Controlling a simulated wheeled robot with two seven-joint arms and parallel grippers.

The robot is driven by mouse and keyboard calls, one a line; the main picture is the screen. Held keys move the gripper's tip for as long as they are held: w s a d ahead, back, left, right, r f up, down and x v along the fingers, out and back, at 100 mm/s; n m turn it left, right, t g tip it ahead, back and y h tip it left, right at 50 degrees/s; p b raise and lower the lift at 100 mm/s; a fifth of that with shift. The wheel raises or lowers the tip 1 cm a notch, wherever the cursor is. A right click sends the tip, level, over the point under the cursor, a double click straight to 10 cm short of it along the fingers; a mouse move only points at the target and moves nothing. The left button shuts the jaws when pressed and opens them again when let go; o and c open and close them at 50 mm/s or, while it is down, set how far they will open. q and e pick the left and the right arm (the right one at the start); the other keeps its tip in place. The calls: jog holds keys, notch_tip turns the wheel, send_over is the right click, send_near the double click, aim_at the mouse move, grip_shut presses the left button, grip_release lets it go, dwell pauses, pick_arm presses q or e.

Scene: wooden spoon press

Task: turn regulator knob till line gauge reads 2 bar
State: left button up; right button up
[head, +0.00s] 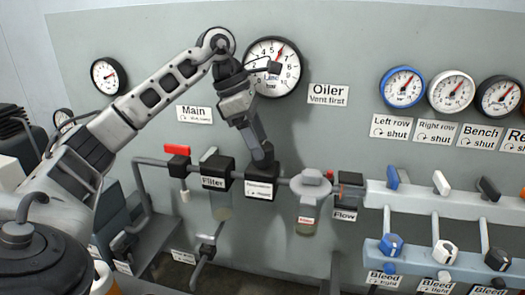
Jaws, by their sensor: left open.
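The line gauge (291,80) is the large white dial at the top middle of the panel. Its red needle points up and slightly right; the exact reading is too small to tell. My left arm and a dark part of its wrist cover part of the dial. The regulator (262,188) is the dark labelled block on the pipe below the gauge. My left gripper (262,157) is open and points down just above the regulator. The gripper hides the regulator knob, so I cannot tell whether it touches it. My right gripper is not in view.
The filter (214,182) is close left of the regulator, with a red-handled valve (178,150) beyond it. The oiler bowl (307,205) and the flow block (350,190) are to the right. Further right are several gauges and rows of valves on pale manifolds (430,203).

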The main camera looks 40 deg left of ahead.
pick_arm(q)
jog(key=shift+x, duration=1.4)
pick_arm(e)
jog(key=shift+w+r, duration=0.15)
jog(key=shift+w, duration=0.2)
pick_arm(q)
jog(key=c, duration=1)
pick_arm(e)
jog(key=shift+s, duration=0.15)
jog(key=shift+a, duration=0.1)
